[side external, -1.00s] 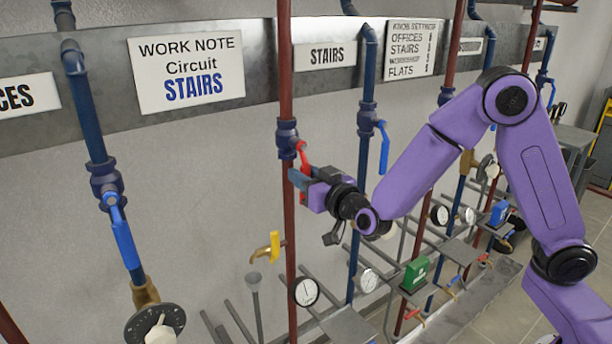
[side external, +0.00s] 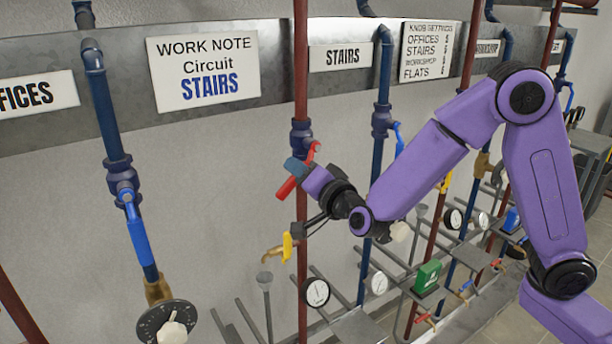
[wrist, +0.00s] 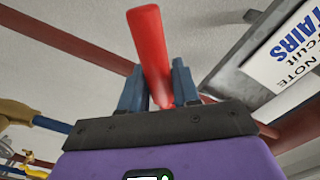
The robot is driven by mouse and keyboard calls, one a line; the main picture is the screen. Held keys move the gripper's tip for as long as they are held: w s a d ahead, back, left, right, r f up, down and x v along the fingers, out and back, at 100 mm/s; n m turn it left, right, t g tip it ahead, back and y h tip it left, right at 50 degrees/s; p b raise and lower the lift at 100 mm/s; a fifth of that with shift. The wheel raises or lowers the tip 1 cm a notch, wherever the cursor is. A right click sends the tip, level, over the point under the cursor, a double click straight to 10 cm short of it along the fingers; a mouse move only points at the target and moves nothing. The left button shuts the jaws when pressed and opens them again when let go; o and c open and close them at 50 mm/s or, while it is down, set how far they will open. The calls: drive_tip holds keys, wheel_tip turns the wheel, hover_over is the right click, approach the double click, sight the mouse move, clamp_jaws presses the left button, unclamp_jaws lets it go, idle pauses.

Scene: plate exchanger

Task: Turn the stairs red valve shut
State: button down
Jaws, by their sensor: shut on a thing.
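The stairs red valve has a dark blue body (side external: 301,136) on the red-brown pipe just left of the STAIRS sign (side external: 341,56). Its red handle (side external: 287,188) is tilted, with its free end pointing down and left and its upper end at the valve. My gripper (side external: 297,168) is shut on this handle partway along it. In the wrist view the handle (wrist: 148,45) stands between the two blue-grey fingers of my gripper (wrist: 159,85) and sticks out beyond them. The handle's pivot is partly hidden by my gripper.
A blue-handled valve (side external: 399,138) is on the blue pipe to the right. Another blue handle (side external: 138,240) hangs at the left. A yellow-handled tap (side external: 287,246) and a round gauge (side external: 316,292) lie below my gripper.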

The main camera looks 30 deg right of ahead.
drive_tip(key=r+m, duration=0.1)
drive_tip(key=m, duration=0.1)
drive_tip(key=a+r+m, duration=0.1)
drive_tip(key=m, duration=0.1)
drive_tip(key=shift+a+r+m, duration=0.2)
drive_tip(key=shift+m, duration=0.1)
drive_tip(key=shift+r+m, duration=0.45)
drive_tip(key=shift+m, duration=0.35)
drive_tip(key=shift+r+m, duration=0.45)
drive_tip(key=shift+m, duration=0.35)
drive_tip(key=c, duration=0.9)
unclamp_jaws()
drive_tip(key=s, duration=1.7)
drive_tip(key=shift+s, duration=0.2)
